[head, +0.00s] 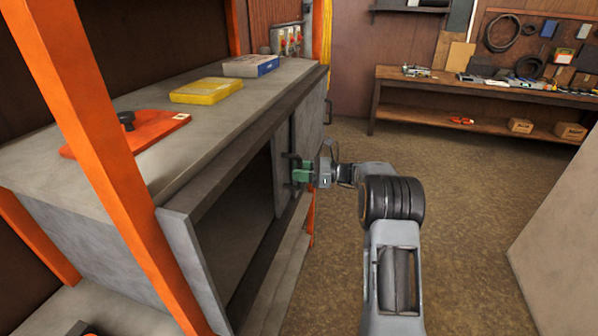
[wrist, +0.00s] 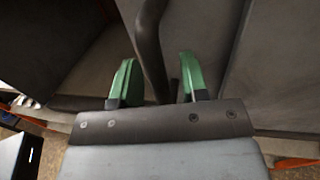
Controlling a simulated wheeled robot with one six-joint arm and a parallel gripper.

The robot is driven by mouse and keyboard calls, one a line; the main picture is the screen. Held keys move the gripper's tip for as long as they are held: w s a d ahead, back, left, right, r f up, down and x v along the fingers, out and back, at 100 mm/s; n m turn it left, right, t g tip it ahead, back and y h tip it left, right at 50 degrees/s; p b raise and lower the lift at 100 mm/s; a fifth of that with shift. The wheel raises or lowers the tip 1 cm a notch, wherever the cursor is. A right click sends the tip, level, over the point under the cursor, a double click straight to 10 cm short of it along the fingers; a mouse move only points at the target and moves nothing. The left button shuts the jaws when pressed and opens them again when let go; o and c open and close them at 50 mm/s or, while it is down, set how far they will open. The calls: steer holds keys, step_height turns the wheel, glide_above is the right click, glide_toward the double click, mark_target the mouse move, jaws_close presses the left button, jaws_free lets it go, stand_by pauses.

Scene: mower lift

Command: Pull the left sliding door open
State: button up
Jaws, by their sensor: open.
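The grey cabinet (head: 180,215) has a dark opening (head: 237,225) in its front. A grey door panel (head: 281,170) stands at the right end of this opening; which of the sliding doors it is, I cannot tell for sure. A dark bar handle (wrist: 149,45) runs down between the green fingers of my gripper (wrist: 158,75) in the wrist view. The fingers stand apart on both sides of the handle, with gaps. In the head view my gripper (head: 300,171) is at the door front, and its fingers partly hide the handle.
An orange post (head: 100,150) rises in front of the cabinet at left. A yellow box (head: 206,91), a blue-and-white box (head: 251,66) and an orange item (head: 130,133) lie on top. The floor (head: 450,200) right of my arm is clear. A workbench (head: 480,90) stands at the back.

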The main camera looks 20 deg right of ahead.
steer(key=b+v, duration=0.2)
steer(key=v, duration=1.1)
steer(key=shift+d+b, duration=0.3)
steer(key=shift+b, duration=0.05)
steer(key=shift+s, duration=0.1)
steer(key=s+a+f+n+g+h, duration=0.3)
steer(key=s+f+n+h, duration=0.35)
steer(key=f, duration=0.35)
steer(key=s+a+r+n+h, duration=0.2)
steer(key=s+a+n+h, duration=0.1)
steer(key=s+n, duration=0.2)
steer(key=s+a+r+n+h, duration=0.2)
steer(key=s+a+n+h, duration=0.2)
steer(key=s, duration=0.5)
steer(key=s+a+r+n+t+h, duration=0.1)
steer(key=s+a+r+n+h, duration=0.2)
steer(key=s+n, duration=0.3)
steer(key=shift+s+a, duration=0.7)
steer(key=shift+s, duration=0.2)
